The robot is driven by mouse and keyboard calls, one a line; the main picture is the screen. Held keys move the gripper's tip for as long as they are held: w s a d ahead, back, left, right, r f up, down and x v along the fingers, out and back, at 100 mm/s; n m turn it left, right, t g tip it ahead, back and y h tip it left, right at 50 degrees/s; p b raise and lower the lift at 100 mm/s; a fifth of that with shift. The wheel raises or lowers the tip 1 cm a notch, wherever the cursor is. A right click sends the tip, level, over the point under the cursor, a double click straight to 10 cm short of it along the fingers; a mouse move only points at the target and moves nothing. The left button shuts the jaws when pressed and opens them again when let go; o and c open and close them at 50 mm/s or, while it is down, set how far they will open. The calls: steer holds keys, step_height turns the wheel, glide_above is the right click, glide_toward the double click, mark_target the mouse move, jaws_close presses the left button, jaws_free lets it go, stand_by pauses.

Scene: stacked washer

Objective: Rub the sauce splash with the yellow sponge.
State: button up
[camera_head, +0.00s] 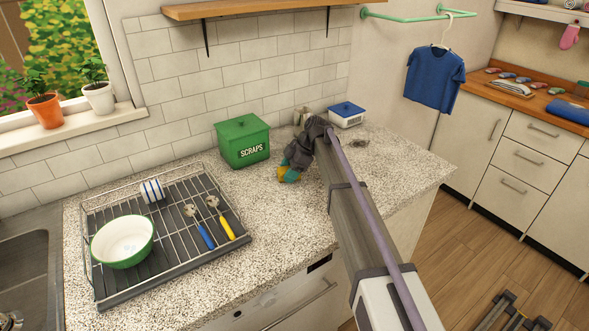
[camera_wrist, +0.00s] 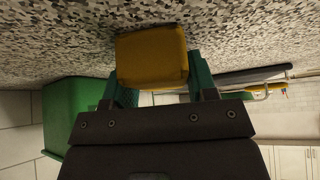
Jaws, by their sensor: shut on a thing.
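My gripper (camera_head: 290,174) is over the speckled counter, in front and to the right of the green scraps bin. It is shut on the yellow sponge (camera_wrist: 152,58), which sits between its green fingers in the wrist view. In the head view only a small yellow bit of the sponge (camera_head: 282,175) shows below the fingers. The sponge is close to the counter top; I cannot tell whether it touches. No sauce splash can be clearly made out. A small dark patch (camera_head: 359,143) lies on the counter right of my arm; I cannot tell what it is.
The green scraps bin (camera_head: 243,142) stands near the tiled wall. A blue-lidded white box (camera_head: 346,115) stands at the back. A dish rack (camera_head: 232,214) with a bowl, a cup and utensils fills the left of the counter (camera_head: 270,232). The counter's front middle is clear.

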steer(key=shift+s+a+f, duration=0.1)
steer(key=shift+a, duration=0.05)
steer(key=shift+a+r+p, duration=0.2)
steer(key=shift+r+p, duration=0.25)
steer(key=shift+p, duration=0.1)
step_height(320, 180, up, 5)
steer(key=p, duration=0.5)
steer(key=shift+d, duration=0.1)
step_height(320, 180, up, 3)
steer(key=p, duration=0.3)
steer(key=shift+r, duration=0.15)
